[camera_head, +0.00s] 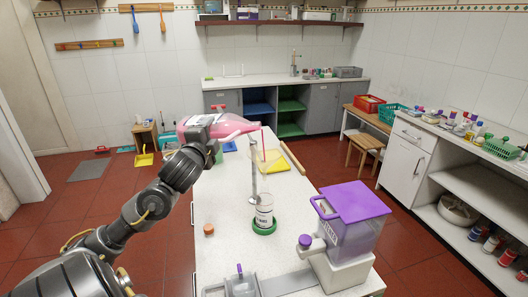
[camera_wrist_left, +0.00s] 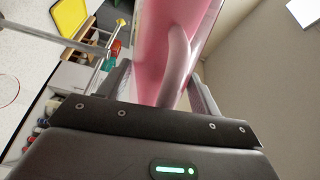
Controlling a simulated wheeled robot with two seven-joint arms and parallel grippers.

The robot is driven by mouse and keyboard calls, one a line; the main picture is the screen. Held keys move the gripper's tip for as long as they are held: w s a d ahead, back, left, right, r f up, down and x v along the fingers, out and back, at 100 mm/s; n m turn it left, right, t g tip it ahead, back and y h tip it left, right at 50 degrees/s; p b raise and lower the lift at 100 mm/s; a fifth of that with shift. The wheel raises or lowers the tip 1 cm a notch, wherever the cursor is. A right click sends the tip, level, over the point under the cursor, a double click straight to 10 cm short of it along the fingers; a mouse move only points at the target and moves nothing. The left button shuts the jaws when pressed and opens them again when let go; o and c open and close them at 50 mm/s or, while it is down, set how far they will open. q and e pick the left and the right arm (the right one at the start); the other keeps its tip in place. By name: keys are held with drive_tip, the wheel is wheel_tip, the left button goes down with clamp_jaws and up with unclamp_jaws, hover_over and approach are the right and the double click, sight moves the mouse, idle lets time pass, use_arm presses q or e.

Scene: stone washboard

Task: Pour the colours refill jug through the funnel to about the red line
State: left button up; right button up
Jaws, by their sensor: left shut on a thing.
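My left gripper (camera_head: 190,148) is shut on the colours refill jug (camera_head: 215,127), a clear jug with pink liquid and a label. The jug lies tipped nearly level above the counter, its spout pointing right. In the left wrist view the jug's handle (camera_wrist_left: 178,62) and pink body fill the space between the fingers. I cannot make out the red line or the bottle's level. My right gripper is not in view.
A purple-lidded container (camera_head: 350,225) stands at the counter's front right. A brown stopper (camera_head: 208,229) lies left of the bottle. A wooden roller (camera_head: 292,158) and a yellow cloth (camera_head: 277,166) lie behind. The counter's left front is mostly clear.

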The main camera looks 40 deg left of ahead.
sight(212, 125)
use_arm(q)
drive_tip(key=shift+d+r+m+p, duration=0.1)
drive_tip(key=shift+r+m+p, duration=0.75)
drive_tip(key=shift+r+m, duration=0.6)
idle(6.3)
drive_tip(key=shift+n, duration=0.25)
